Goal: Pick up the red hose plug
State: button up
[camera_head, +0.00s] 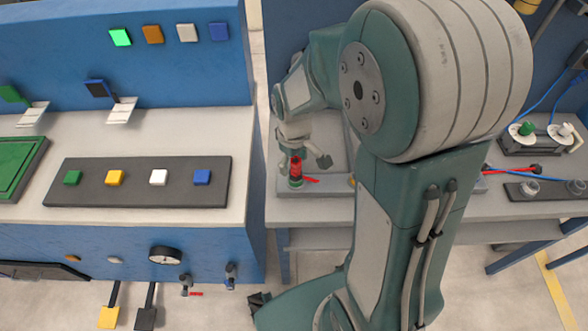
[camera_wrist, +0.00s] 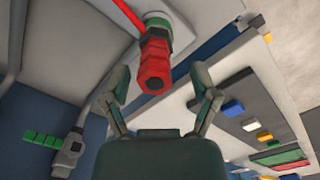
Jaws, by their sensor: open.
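The red hose plug (camera_wrist: 154,66) shows in the wrist view as a red hexagonal piece with a dark hole in its end. It sits against a green ring and pale round socket (camera_wrist: 158,20), with a red strip running off to the upper left. In the head view the red plug (camera_head: 296,166) stands on a grey base strip at the bench. My gripper (camera_wrist: 161,82) is open, its two fingers on either side of the plug's near end in the picture. In the head view my gripper (camera_head: 304,152) is at the plug, partly hidden. Contact cannot be told.
A dark panel (camera_head: 135,194) with green, yellow, white and blue buttons lies on the left bench. A box with green and white connectors (camera_head: 540,135) stands at the right, with blue and red hoses near it. My arm hides much of the middle bench.

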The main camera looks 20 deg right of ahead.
jog(key=shift+f, duration=0.6)
jog(key=shift+d+f, duration=0.2)
jog(key=shift+d, duration=0.1)
grip_shut()
jog(key=shift+a, duration=0.1)
jog(key=shift+r, duration=0.45)
notch_tip(320, 180, up, 3)
jog(key=shift+f, duration=0.2)
jog(key=s+d+r, duration=0.8)
jog(key=d+r, duration=0.1)
jog(key=d, duration=0.2)
jog(key=shift+s+r, duration=0.3)
jog(key=shift+s, duration=0.05)
